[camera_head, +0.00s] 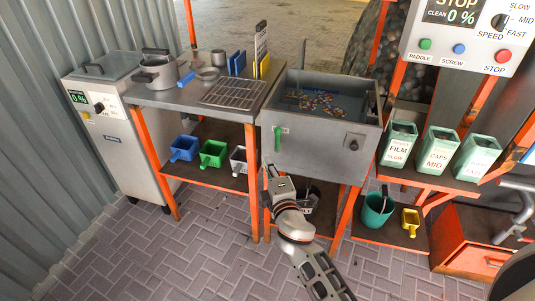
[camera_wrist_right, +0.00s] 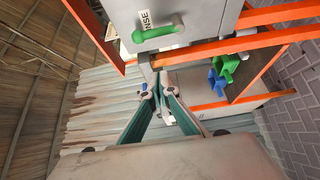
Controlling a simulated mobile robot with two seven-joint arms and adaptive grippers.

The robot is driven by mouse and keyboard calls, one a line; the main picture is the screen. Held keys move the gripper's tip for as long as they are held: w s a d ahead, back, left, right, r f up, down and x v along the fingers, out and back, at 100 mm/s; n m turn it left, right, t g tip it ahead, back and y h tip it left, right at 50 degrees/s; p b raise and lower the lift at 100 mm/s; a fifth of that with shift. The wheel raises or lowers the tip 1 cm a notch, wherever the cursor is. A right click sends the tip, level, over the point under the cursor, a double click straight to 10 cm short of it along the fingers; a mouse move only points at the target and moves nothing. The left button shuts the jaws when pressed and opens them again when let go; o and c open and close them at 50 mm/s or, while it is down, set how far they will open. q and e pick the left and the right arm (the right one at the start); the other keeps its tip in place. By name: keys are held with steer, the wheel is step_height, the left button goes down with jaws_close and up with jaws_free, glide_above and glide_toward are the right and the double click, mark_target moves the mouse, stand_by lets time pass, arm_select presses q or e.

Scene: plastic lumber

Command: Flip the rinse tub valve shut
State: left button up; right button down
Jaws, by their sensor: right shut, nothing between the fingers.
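The rinse tub (camera_head: 318,150) is a grey metal box on an orange frame. Its green valve handle (camera_head: 279,138) is on the left of its front face and looks roughly vertical in the head view. In the right wrist view the green valve handle (camera_wrist_right: 158,33) is near the top, beside a partly cut-off label ending in "NSE". My right gripper (camera_head: 268,170) is low in front of the tub, below the handle and apart from it. In the wrist view the fingers of my right gripper (camera_wrist_right: 154,92) converge with nothing held. My left gripper is out of view.
Orange frame bars (camera_wrist_right: 235,42) run close to the right gripper. A steel table (camera_head: 190,97) with pots stands left of the tub, coloured scoops (camera_head: 213,153) below it. Green bins (camera_head: 438,150) stand to the right. The brick floor (camera_head: 190,260) in front is open.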

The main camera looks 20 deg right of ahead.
mark_target(278, 139)
steer(key=w+b, duration=0.1)
steer(key=w, duration=0.9)
arm_select(q)
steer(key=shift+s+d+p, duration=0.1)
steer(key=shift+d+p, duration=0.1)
steer(key=shift+p, duration=0.4)
arm_select(e)
steer(key=d, duration=0.1)
steer(key=s+d, duration=0.1)
steer(key=d, duration=0.2)
steer(key=shift+s+d, duration=0.2)
steer(key=shift+s, duration=0.15)
arm_select(q)
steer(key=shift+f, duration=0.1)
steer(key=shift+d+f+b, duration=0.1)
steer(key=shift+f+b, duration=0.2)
steer(key=shift+b, duration=0.75)
arm_select(e)
steer(key=shift+s+d+m, duration=0.1)
steer(key=shift+m, duration=0.4)
